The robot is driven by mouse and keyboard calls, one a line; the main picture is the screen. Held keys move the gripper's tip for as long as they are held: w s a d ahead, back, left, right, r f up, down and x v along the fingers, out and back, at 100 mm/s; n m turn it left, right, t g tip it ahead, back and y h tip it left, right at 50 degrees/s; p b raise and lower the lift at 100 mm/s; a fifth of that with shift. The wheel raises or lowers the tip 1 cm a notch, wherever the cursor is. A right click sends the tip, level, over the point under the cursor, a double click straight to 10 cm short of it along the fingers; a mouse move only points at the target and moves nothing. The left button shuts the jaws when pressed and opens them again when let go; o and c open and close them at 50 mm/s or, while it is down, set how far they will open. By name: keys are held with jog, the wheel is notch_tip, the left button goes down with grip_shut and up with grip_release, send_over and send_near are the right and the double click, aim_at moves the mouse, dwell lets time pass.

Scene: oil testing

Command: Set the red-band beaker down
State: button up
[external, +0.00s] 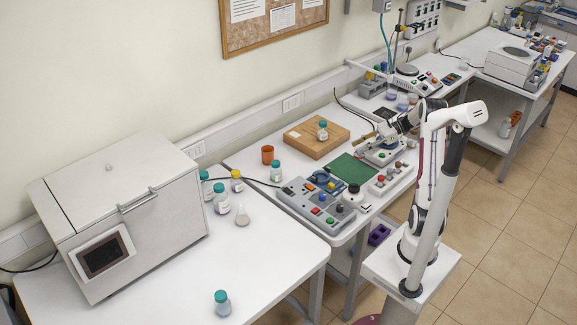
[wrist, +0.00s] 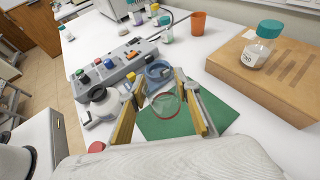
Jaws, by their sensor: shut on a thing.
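The red-band beaker (wrist: 166,104) is clear glass with a thin red ring. In the wrist view it is between the two yellow fingers of my gripper (wrist: 161,84), which is shut on it. It appears in front of the green mat (wrist: 208,116); I cannot tell whether it touches the mat or hangs above it. In the external view my gripper (external: 366,139) is near the back right of the green mat (external: 353,169), and the beaker is too small to make out there.
A blue ring-shaped item (wrist: 158,72) and a grey control box (wrist: 113,72) lie beyond the mat. A wooden board (wrist: 265,78) bears a teal-capped bottle (wrist: 259,45). An orange cup (wrist: 198,22) stands behind. A white round-topped item (wrist: 101,100) is left of my fingers.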

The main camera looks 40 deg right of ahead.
jog(key=w+a+f, duration=0.3)
jog(key=w+a, duration=1.5)
jog(key=w, duration=0.4)
jog(key=w+d+r+m+t+h, duration=0.1)
jog(key=w+m+t+h, duration=0.1)
jog(key=w, duration=0.4)
jog(key=w+d+r+m+t+h, duration=0.2)
jog(key=w+m, duration=0.1)
jog(key=w, duration=0.4)
jog(key=shift+r+h, duration=0.25)
jog(key=shift+h, duration=0.05)
jog(key=shift+f, duration=0.1)
jog(key=shift+f, duration=3.05)
jog(key=shift+f, duration=0.1)
jog(key=shift+f, duration=1.75)
